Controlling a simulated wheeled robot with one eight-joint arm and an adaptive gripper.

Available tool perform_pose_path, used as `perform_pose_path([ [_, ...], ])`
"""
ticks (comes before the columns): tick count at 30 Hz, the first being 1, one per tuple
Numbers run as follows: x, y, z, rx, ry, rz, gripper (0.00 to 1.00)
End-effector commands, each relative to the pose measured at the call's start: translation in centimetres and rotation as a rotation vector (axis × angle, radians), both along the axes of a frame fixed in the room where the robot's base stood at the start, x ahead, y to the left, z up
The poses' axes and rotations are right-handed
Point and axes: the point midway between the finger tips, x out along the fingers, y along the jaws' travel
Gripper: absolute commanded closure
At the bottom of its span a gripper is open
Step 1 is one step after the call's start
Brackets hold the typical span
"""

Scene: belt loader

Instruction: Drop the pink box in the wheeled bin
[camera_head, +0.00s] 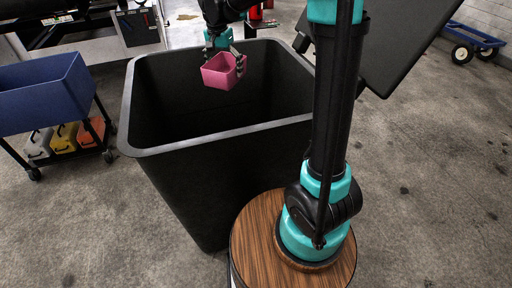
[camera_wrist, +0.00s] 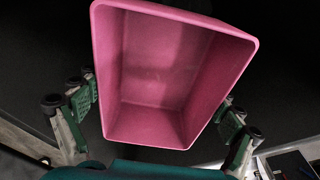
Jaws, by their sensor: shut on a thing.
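The pink box (camera_head: 219,72) is small and open-topped. My gripper (camera_head: 224,58) is shut on it and holds it over the opening of the black wheeled bin (camera_head: 215,135), toward the bin's back rim. In the wrist view the pink box (camera_wrist: 165,80) fills the middle, with its open side toward the camera and one finger of my gripper (camera_wrist: 158,115) on each side of it. Dark surfaces lie behind the box there. The bin's inside looks empty where it shows; its wheels do not show.
A blue tub (camera_head: 45,92) on a wheeled cart stands left of the bin, with several coloured containers on the shelf below. A dark panel (camera_head: 400,40) stands at the right of the bin. A blue wheeled dolly (camera_head: 472,38) is at the far right.

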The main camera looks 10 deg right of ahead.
Motion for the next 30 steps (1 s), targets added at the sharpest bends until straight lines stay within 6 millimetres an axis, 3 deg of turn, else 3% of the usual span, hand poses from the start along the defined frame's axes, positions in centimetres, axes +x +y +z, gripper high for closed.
perform_pose_path([
  [2, 0.0, 0.0, 0.0, 0.000, 0.000, 0.000, 0.38],
  [3, 0.0, 0.0, 0.0, 0.000, 0.000, 0.000, 0.07],
  [5, 0.0, 0.0, 0.0, 0.000, 0.000, 0.000, 0.00],
  [18, -0.1, 0.0, 0.6, 0.000, 0.000, 0.000, 0.00],
  [23, -0.3, 0.2, 3.0, 0.000, 0.000, 0.000, 0.00],
  [30, -0.8, 0.5, 7.9, 0.000, 0.000, 0.000, 0.00],
])
